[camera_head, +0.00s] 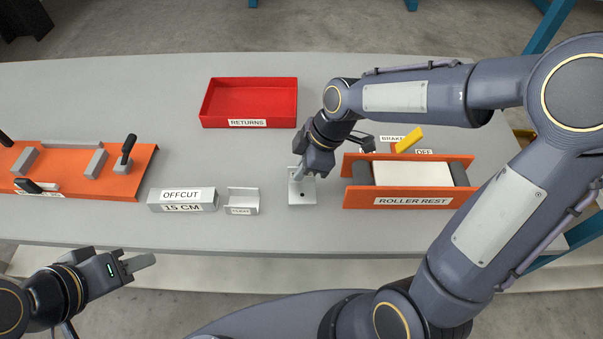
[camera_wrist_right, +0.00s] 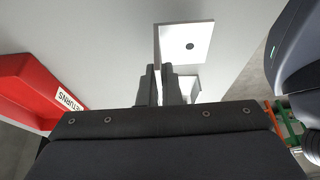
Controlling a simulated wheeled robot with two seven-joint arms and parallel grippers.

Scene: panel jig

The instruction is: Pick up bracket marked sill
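A pale grey metal bracket (camera_head: 302,192) with a round hole stands on the table at the middle. It also shows in the right wrist view (camera_wrist_right: 200,40). No marking on it is readable. My right gripper (camera_head: 297,177) reaches down onto it. In the right wrist view its dark fingers (camera_wrist_right: 159,72) are close together, with a thin upright part of the bracket between them. A second grey bracket (camera_head: 242,196) with a small label, too small to read surely, stands to its left. My left gripper (camera_head: 150,261) is empty in front of the table; its finger gap cannot be made out.
A grey block (camera_head: 182,194) marked OFFCUT 15 CM stands left of the second bracket. A red RETURNS tray (camera_head: 210,112) is behind. An orange ROLLER REST (camera_head: 460,196) with a yellow brake lever (camera_head: 407,140) stands close on the right. An orange jig (camera_head: 140,165) is far left.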

